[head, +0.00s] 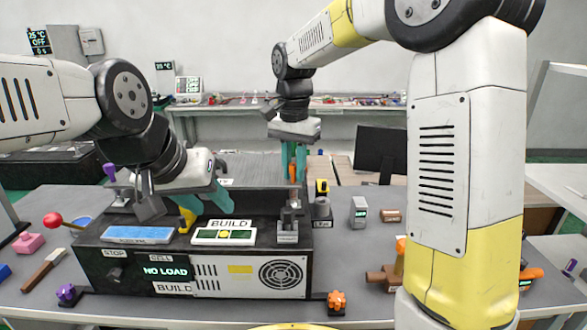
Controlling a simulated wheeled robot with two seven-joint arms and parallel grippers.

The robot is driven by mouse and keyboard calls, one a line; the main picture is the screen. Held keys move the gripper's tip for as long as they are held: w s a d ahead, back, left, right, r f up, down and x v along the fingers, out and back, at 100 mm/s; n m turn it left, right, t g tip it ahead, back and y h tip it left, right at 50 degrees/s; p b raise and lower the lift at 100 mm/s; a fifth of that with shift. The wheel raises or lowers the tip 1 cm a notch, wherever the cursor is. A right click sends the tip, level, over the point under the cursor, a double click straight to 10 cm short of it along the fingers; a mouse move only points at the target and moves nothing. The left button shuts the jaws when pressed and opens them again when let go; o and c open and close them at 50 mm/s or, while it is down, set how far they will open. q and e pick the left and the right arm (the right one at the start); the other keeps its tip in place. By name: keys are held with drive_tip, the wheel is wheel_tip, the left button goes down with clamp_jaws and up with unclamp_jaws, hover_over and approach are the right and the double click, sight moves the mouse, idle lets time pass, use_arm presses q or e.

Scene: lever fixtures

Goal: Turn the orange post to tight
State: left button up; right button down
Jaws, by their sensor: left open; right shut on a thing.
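The orange post (292,173) is a thin upright piece above the back right part of the black machine box (130,268). My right gripper (293,162) points down from above, its teal fingers shut on the post. The post's lower end and base are hard to make out. My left gripper (207,205) is open, with its teal fingers low over the top of the box, left of the post. A yellow piece (186,219) shows near its fingers; whether they touch is unclear.
The box carries a BUILD panel (224,236), a blue panel (138,235), a grey fixture (288,226) and a NO LOAD display (166,272). A red ball lever (53,220) stands left. An orange knob (337,300) is at front right. My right arm hides part of the right side.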

drive_tip(key=shift+r+m, duration=0.1)
drive_tip(key=shift+m, duration=0.3)
drive_tip(key=c, duration=1.3)
unclamp_jaws()
wheel_tip(320, 180, up, 8)
drive_tip(key=shift+f, duration=0.15)
